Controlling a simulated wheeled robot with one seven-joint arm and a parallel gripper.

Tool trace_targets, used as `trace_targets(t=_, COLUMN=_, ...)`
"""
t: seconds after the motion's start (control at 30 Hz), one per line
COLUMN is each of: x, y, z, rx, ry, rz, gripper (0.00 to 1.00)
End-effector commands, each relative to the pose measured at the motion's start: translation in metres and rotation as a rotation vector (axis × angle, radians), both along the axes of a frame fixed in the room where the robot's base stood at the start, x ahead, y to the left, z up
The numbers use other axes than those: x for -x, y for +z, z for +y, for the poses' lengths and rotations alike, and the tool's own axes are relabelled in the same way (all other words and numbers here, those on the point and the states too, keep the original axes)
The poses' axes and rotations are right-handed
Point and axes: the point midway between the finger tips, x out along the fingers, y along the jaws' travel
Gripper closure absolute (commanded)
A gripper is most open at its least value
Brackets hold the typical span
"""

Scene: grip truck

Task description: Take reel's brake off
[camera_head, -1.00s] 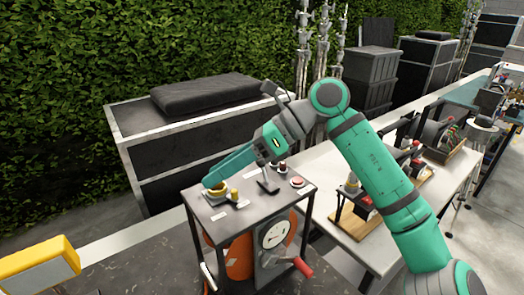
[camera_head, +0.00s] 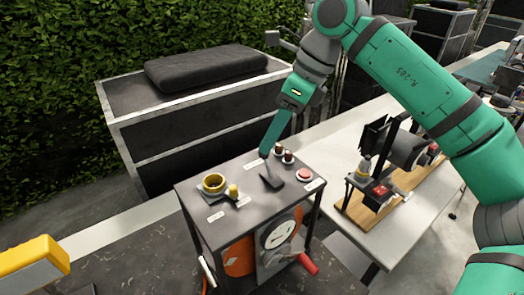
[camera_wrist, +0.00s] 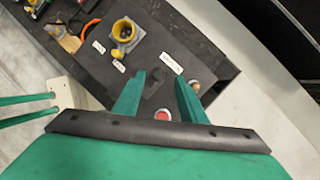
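The reel cart has a dark flat top (camera_head: 238,203) with the orange reel (camera_head: 238,257) beneath it. A black lever (camera_head: 271,181) stands on the top; I cannot tell from any marking whether it is the brake. My gripper (camera_head: 266,152) reaches down from above, with its tips close to this lever. In the wrist view my gripper (camera_wrist: 158,85) has its two green fingers apart, with dark lever parts (camera_wrist: 155,80) between them. Contact cannot be told. A red button (camera_wrist: 165,115) shows behind the fingers, and a brown knob (camera_wrist: 196,87) lies close to the right finger.
A yellow socket (camera_head: 213,184) and a small yellow plug (camera_head: 233,191) sit on the cart top's left. A white table (camera_head: 345,245) with equipment stands right; a large case (camera_head: 190,125) stands behind.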

Motion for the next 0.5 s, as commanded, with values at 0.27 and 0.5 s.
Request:
trace_targets(t=0.27, x=-0.001, y=-0.039, z=0.019, rx=-0.002, ry=0.005, rz=0.001, gripper=0.62)
trace_targets(t=0.5, x=-0.002, y=-0.052, z=0.029, rx=-0.002, ry=0.011, rz=-0.001, gripper=0.62)
